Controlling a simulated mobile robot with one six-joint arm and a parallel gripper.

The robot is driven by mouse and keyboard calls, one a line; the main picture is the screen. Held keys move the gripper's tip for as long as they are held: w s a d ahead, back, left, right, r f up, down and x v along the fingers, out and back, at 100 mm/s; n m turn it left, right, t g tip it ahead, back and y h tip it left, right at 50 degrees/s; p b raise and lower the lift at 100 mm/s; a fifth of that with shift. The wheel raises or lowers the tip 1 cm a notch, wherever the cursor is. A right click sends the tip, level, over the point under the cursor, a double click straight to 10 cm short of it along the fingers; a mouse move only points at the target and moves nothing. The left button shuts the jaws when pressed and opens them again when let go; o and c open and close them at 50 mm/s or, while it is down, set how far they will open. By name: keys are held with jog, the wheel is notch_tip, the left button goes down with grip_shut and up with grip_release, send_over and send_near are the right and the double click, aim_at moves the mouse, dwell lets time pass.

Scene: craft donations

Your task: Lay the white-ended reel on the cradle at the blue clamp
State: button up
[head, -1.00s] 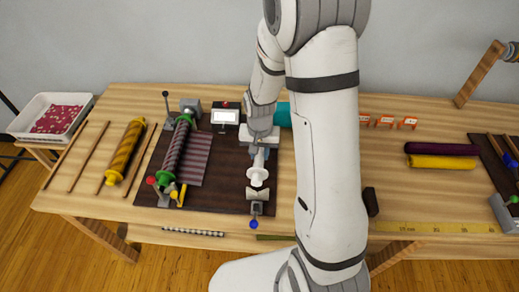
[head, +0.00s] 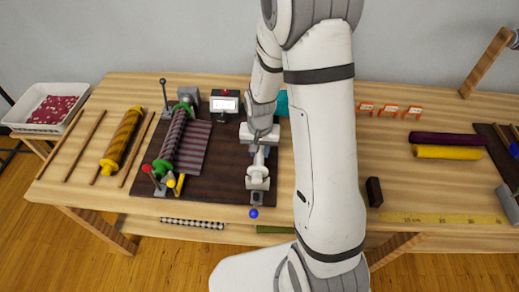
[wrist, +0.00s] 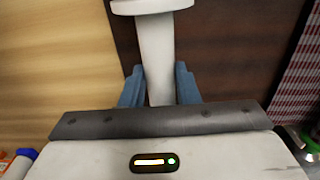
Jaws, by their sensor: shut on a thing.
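The white-ended reel (head: 257,174) has a pale shaft and a broad white end disc. My gripper (wrist: 158,88) is shut on its shaft, with one blue finger on each side in the wrist view. The disc of the reel also shows at the top of the wrist view (wrist: 150,5). In the head view, my gripper (head: 260,148) is above the dark board. The cradle (head: 257,197) is a grey block just in front of the reel, by the blue ball of the clamp (head: 253,213). Whether reel and cradle touch cannot be told. My wrist hides the reel's far end.
A striped roll (head: 176,140) with green ends lies on the dark board (head: 222,185) to the left, near red and yellow knobs. A small screen (head: 224,104) stands behind. A dark block (head: 374,191) sits to the right.

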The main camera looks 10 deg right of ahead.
jog(key=o, duration=1)
jog(key=shift+o, duration=0.2)
